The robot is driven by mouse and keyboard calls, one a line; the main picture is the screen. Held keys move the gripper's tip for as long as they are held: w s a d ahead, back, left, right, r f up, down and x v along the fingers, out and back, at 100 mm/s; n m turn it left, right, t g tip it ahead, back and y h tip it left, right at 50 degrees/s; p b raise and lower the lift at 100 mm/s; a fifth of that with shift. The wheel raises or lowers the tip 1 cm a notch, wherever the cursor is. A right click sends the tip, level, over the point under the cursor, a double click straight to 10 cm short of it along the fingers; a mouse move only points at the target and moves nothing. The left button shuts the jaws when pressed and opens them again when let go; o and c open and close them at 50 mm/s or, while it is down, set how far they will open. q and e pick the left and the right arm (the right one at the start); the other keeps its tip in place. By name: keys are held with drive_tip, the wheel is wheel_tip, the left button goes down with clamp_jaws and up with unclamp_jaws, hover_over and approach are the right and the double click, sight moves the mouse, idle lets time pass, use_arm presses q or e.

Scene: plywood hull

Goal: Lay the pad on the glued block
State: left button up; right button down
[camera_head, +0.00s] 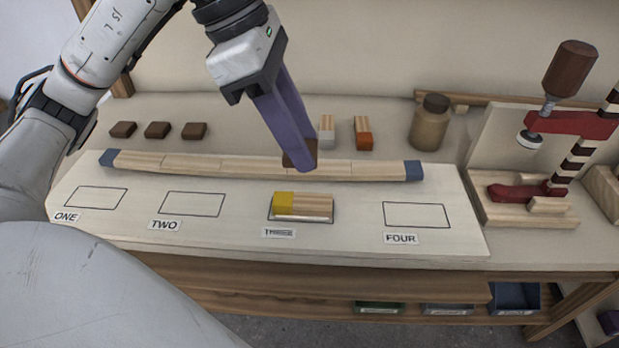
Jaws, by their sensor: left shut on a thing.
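My left gripper (306,166) comes down from the top and is shut on a small dark brown pad (290,160). The purple fingers hide part of the pad. A wooden block with a yellow end (312,204) lies in the outlined space labelled THREE on the pale board (340,238). A pale, shiny strip shows along its front. I cannot tell where glue lies on it. My right gripper is not in view.
Three brown pads (157,130) lie at the back left. Two blocks, grey-ended (326,130) and orange-ended (363,134), stand behind the strip (220,165). A brown jar (429,122) and a red clamp (560,130) stand right. Spaces ONE, TWO and FOUR are empty.

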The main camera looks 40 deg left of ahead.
use_arm(q)
wheel_tip(320, 180, down, 4)
drive_tip(key=shift+s+r, duration=0.15)
drive_tip(key=shift+r, duration=0.1)
wheel_tip(320, 180, down, 4)
drive_tip(key=shift+b, duration=0.65)
drive_tip(key=shift+f, duration=0.2)
drive_tip(key=shift+f, duration=0.15)
drive_tip(key=o, duration=1)
